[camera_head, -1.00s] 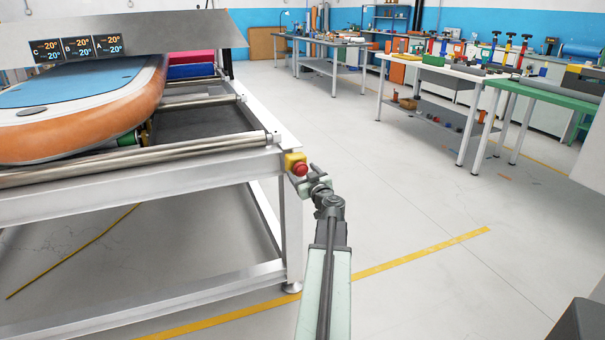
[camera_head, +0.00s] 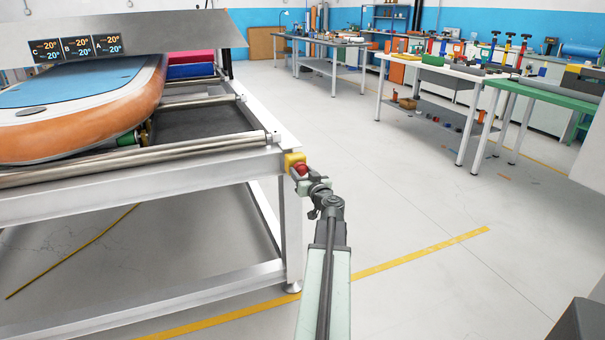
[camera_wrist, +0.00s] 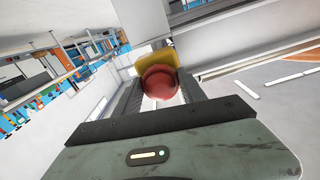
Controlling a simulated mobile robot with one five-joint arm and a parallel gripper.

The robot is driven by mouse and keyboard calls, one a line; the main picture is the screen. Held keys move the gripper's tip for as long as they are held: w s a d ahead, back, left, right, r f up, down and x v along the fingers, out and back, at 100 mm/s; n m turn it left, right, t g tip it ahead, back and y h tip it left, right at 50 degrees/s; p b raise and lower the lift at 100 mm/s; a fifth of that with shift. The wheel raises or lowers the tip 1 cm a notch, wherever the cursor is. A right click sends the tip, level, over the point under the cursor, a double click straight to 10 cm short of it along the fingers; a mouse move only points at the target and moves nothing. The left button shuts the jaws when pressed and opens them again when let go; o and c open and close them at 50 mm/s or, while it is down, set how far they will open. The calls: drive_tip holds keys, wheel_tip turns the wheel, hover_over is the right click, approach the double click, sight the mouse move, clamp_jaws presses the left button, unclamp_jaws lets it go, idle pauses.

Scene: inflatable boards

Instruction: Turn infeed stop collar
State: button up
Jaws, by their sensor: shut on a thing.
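The stop collar is a red round knob (camera_head: 301,168) on a yellow housing (camera_head: 291,159), fixed at the near right corner of the infeed frame. In the wrist view the red knob (camera_wrist: 160,83) sits between the two dark fingers, with the yellow housing (camera_wrist: 156,60) just behind it. My gripper (camera_head: 304,178) reaches up to the knob from below right and is shut on it. In the head view the fingers partly cover the knob's lower side.
The metal roller frame (camera_head: 200,188) carries an orange and blue inflatable board (camera_head: 85,115). A tilted panel (camera_head: 170,30) with small displays hangs above it. Workbenches with tools (camera_head: 445,68) stand farther back right. The floor right of the frame is clear.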

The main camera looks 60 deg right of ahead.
drive_tip(key=shift+m, duration=1.5)
drive_tip(key=o, duration=1.4)
drive_tip(key=shift+c, duration=0.2)
drive_tip(key=v, duration=0.8)
